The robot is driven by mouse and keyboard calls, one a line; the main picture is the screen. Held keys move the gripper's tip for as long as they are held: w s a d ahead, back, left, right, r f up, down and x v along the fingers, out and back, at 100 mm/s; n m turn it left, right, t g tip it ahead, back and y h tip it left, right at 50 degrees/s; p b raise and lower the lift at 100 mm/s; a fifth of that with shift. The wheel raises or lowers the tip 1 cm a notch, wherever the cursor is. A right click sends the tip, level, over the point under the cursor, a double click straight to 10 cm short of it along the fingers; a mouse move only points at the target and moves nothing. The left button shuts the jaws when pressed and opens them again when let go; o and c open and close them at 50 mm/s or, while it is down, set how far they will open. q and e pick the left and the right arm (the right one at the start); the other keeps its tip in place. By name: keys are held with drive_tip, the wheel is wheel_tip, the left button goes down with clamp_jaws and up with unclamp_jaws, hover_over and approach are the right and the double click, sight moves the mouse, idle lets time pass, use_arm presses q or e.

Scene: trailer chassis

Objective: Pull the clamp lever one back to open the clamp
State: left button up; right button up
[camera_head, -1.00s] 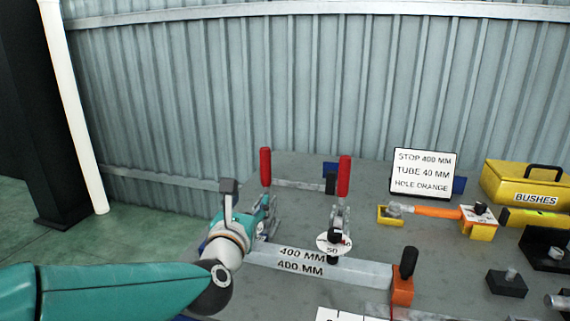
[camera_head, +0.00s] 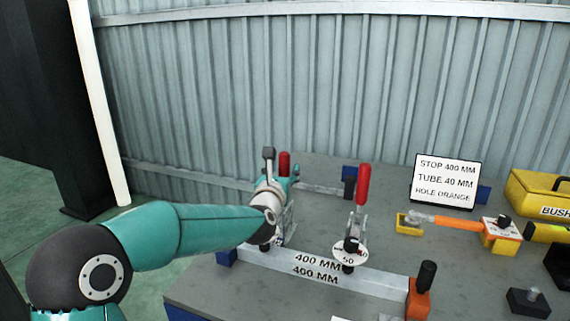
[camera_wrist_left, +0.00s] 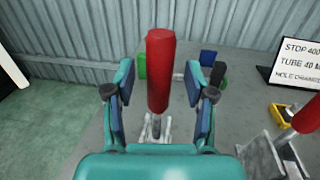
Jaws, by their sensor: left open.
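Two clamps with upright red levers stand on the grey bench. The left red lever (camera_head: 285,160) is partly hidden behind my left gripper (camera_head: 290,180). In the left wrist view this red lever (camera_wrist_left: 159,75) stands upright between the two fingers of my left gripper (camera_wrist_left: 158,95). The fingers are apart, with a gap on each side of the lever. The right red lever (camera_head: 362,185) stands upright and free; part of it shows at the right of the wrist view (camera_wrist_left: 308,115). Which lever is number one is not marked. My right gripper is not in view.
A sign (camera_head: 446,181) stands at the back right. A yellow bushes box (camera_head: 535,192) and an orange-handled tool (camera_head: 455,222) are at the right. A 400 mm bar (camera_head: 325,272) with a black knob (camera_head: 427,275) lies in front. A corrugated wall (camera_head: 300,80) closes the back.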

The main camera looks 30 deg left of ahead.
use_arm(q)
drive_tip(key=shift+x, duration=1.25)
clamp_jaws()
